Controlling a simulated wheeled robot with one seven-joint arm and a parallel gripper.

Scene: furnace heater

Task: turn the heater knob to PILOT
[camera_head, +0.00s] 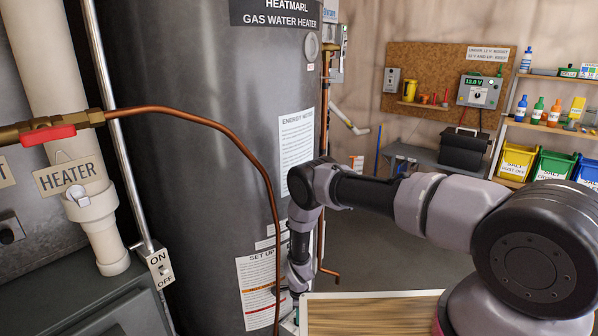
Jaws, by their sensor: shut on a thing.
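The tall dark grey gas water heater (190,150) fills the left middle of the head view. Its knob does not show; the lower front of the heater runs out of the frame. My gripper's fingertips do not show, being below the frame edge or hidden behind the wrist. What they touch cannot be seen.
A copper pipe (262,170) curves down the heater's front, close left of my wrist. A red-handled valve (48,134) and a HEATER sign (68,175) are at left. A wooden-topped surface (365,315) lies below my arm. A workbench and shelves (560,125) stand at back right.

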